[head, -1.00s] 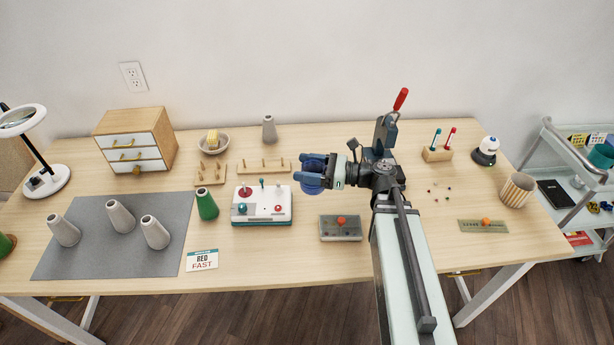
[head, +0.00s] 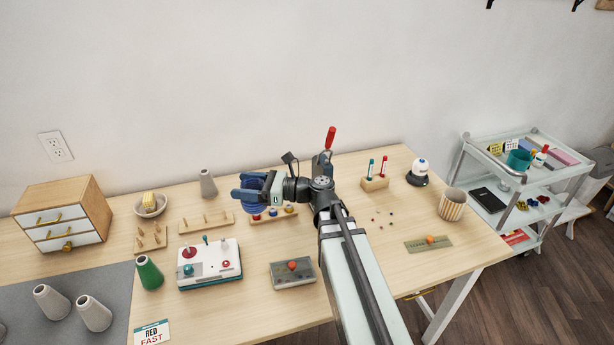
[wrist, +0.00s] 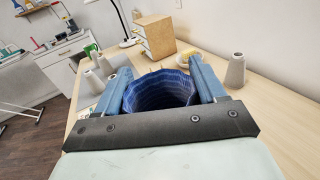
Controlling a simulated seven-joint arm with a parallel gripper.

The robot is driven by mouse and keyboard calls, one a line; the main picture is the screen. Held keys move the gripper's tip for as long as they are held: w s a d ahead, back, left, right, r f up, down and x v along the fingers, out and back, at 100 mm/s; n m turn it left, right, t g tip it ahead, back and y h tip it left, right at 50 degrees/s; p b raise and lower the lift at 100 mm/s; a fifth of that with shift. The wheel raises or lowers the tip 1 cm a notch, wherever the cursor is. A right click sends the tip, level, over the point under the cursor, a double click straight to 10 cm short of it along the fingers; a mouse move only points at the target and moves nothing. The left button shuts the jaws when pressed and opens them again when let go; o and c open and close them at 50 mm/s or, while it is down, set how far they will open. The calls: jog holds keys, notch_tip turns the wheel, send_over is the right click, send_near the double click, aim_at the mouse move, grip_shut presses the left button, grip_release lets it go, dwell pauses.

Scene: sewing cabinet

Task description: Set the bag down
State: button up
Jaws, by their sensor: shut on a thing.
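A dark blue, round, open-topped thing with a ribbed inside, which I take for the bag (wrist: 160,90), is between the fingers of my gripper (wrist: 163,82) in the wrist view. My gripper is shut on it, with one blue finger on each side. In the head view my gripper (head: 248,194) holds the blue bag (head: 257,209) in front of the back part of the table, partly covering a rack of spools. The bag's underside and its height above the table cannot be told.
The wooden table (head: 360,222) has a spool rack (head: 266,220), peg boards (head: 207,221), a white lever box (head: 209,263), a grey box (head: 293,273) and a grey cone (head: 208,183). A pen holder (head: 375,184) and striped cup (head: 452,204) stand right.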

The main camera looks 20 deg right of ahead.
jog(key=w+d+m+t+h, duration=0.5)
jog(key=w+h, duration=0.1)
jog(key=w, duration=0.5)
jog(key=w+d+m+t+h, duration=0.4)
jog(key=w+d+m+h, duration=0.1)
jog(key=w, duration=0.6)
jog(key=w+d+m+g+h, duration=0.35)
jog(key=d+m+h, duration=0.35)
jog(key=d+h, duration=0.25)
jog(key=w+d+m+g+h, duration=0.35)
jog(key=d+m+h, duration=0.45)
jog(key=h, duration=0.3)
jog(key=shift+g+h, duration=0.25)
jog(key=shift+g, duration=0.05)
jog(key=shift+s+a+f, duration=0.1)
jog(key=shift+s+f, duration=0.05)
jog(key=shift+f, duration=2.35)
jog(key=shift+s+f, duration=0.2)
jog(key=shift+f, duration=2.25)
jog(key=shift+s+a+f, duration=0.1)
jog(key=shift+s+f, duration=0.05)
jog(key=shift+f, duration=2.35)
jog(key=shift+f, duration=0.1)
jog(key=o, duration=1.1)
